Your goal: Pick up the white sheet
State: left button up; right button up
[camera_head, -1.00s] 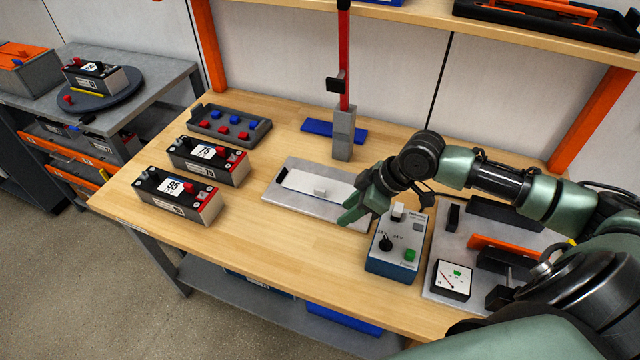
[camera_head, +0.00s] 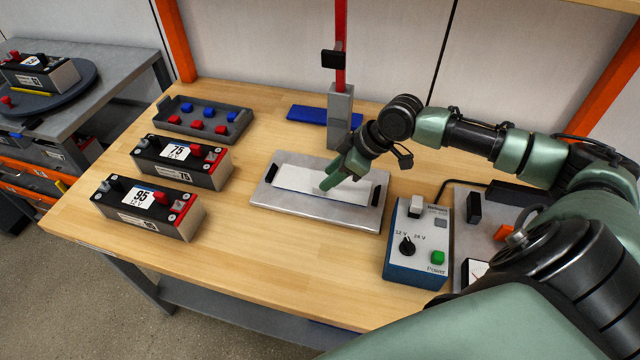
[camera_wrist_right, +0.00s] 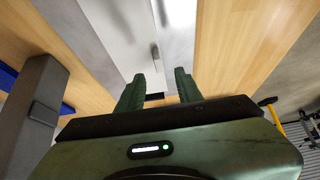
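The white sheet (camera_head: 296,178) lies flat on a grey plate (camera_head: 290,205) with black end blocks, in the middle of the workbench. My right gripper (camera_head: 340,182) points down over the sheet's right part in the head view. In the right wrist view the two green fingers of my right gripper (camera_wrist_right: 158,82) are apart with nothing between them. The white sheet (camera_wrist_right: 128,30) runs away ahead of them, with a small raised tab (camera_wrist_right: 155,52) just beyond the fingertips. The gripper hides the tab in the head view. My left gripper is not in view.
A blue-and-grey power box (camera_head: 418,240) stands right of the plate. Two batteries (camera_head: 180,160) (camera_head: 148,205) and a grey tray of red and blue caps (camera_head: 205,118) stand left. A grey post (camera_head: 340,112) rises behind the plate. The bench front is clear.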

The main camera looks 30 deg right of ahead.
jog(key=shift+a+f, duration=0.15)
jog(key=shift+f, duration=0.2)
jog(key=x, duration=0.3)
jog(key=p+x, duration=0.1)
jog(key=shift+w+d+f, duration=0.15)
jog(key=shift+d+f, duration=0.1)
jog(key=shift+f, duration=0.25)
grip_shut()
